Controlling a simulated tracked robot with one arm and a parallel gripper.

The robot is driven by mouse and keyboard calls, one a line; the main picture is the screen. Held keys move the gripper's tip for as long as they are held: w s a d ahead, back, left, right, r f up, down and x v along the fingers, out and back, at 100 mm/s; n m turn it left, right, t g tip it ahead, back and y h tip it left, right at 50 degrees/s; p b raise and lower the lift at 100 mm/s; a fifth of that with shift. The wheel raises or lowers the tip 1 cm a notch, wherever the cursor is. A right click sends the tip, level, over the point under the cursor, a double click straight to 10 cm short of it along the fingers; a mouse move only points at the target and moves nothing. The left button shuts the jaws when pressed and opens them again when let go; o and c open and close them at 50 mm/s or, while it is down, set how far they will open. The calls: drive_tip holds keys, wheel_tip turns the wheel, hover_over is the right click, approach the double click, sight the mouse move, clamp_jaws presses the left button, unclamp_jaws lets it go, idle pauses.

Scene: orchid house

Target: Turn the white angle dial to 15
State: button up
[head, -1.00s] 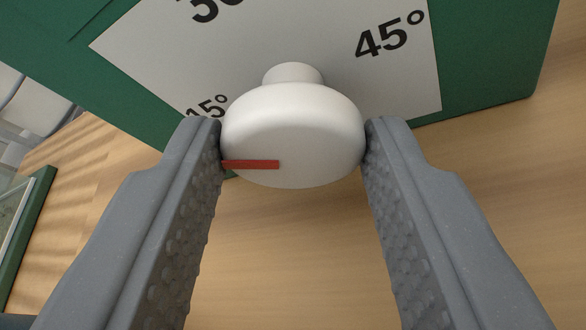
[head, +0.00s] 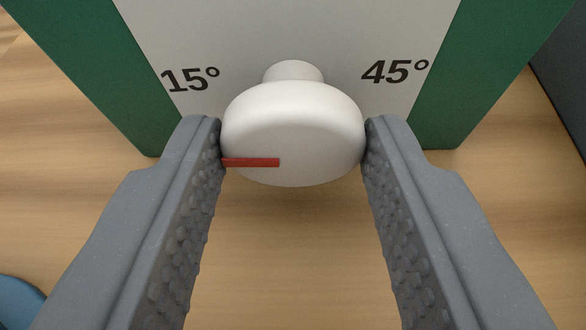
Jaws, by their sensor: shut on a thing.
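The white angle dial (head: 300,135) is a round knob on a short neck, standing out from a white scale plate (head: 240,30). My gripper (head: 293,140) is shut on the dial, one finger touching its left side and the other its right. A red pointer mark (head: 250,162) on the dial's face runs level to the left, to the side where the 15° label (head: 190,80) is printed. In the picture the label lies higher than the mark. The 45° label (head: 395,71) is on the right. The 30 label is out of view.
The plate is on a green box (head: 95,60) on a wooden surface (head: 290,260). A dark grey thing (head: 562,75) is at the right edge and a blue rounded thing (head: 18,302) at lower left. The wood below the dial is clear.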

drive_tip(key=shift+d+f+n+p, duration=0.15)
drive_tip(key=shift+n+p, duration=0.15)
drive_tip(key=shift+p, duration=0.35)
drive_tip(key=o, duration=1)
drive_tip(key=shift+c, duration=0.2)
drive_tip(key=shift+s+a+r, duration=0.3)
drive_tip(key=shift+s, duration=0.15)
drive_tip(key=b+v, duration=0.1)
drive_tip(key=v, duration=1.1)
drive_tip(key=shift+s, duration=0.35)
drive_tip(key=shift+r, duration=0.1)
